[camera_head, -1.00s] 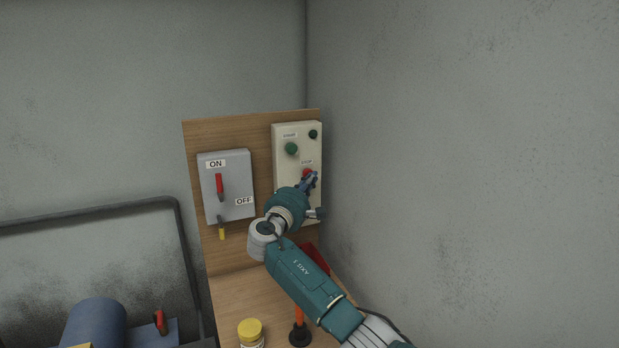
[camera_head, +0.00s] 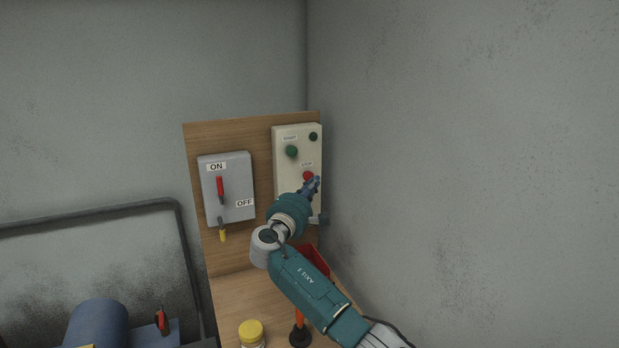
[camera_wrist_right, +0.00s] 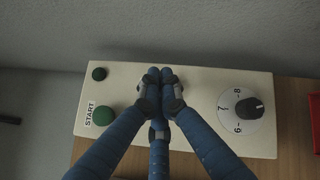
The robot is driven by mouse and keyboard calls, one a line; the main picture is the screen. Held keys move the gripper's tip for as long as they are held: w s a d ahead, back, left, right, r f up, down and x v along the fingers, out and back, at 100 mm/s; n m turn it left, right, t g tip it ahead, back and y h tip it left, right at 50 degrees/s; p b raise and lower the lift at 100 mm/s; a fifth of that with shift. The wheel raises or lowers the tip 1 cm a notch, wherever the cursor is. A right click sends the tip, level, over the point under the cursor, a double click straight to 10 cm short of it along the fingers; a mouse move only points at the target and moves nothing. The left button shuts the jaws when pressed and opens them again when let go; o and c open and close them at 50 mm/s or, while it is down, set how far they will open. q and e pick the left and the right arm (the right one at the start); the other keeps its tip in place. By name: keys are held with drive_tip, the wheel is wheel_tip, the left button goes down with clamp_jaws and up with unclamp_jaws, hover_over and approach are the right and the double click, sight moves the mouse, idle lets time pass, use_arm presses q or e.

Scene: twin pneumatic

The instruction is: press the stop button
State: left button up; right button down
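The red stop button (camera_head: 308,175) sits under a STOP label on the cream control box (camera_head: 284,176). In the head view, my right gripper (camera_head: 314,183) is just below and right of the button, partly overlapping its lower edge. Whether it touches the button cannot be told. In the right wrist view, the blue fingers of the right gripper (camera_wrist_right: 160,75) are drawn together, with nothing seen between them. They are in front of the control box and hide the stop button there. My left gripper is not in view.
The green start button (camera_head: 292,151) is above the stop button. A dial (camera_wrist_right: 240,108) is on the same box. A grey ON/OFF switch box (camera_head: 228,188) with a red lever is to the left. A yellow-lidded jar (camera_head: 251,330) stands below. A wall is close on the right.

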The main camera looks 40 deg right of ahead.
drive_tip(key=s+p, duration=0.1)
drive_tip(key=s+a+p, duration=0.1)
drive_tip(key=s, duration=0.1)
drive_tip(key=s+p, duration=0.1)
drive_tip(key=shift+s+a, duration=0.25)
drive_tip(key=shift+s, duration=0.15)
drive_tip(key=shift+f, duration=0.1)
idle(0.4)
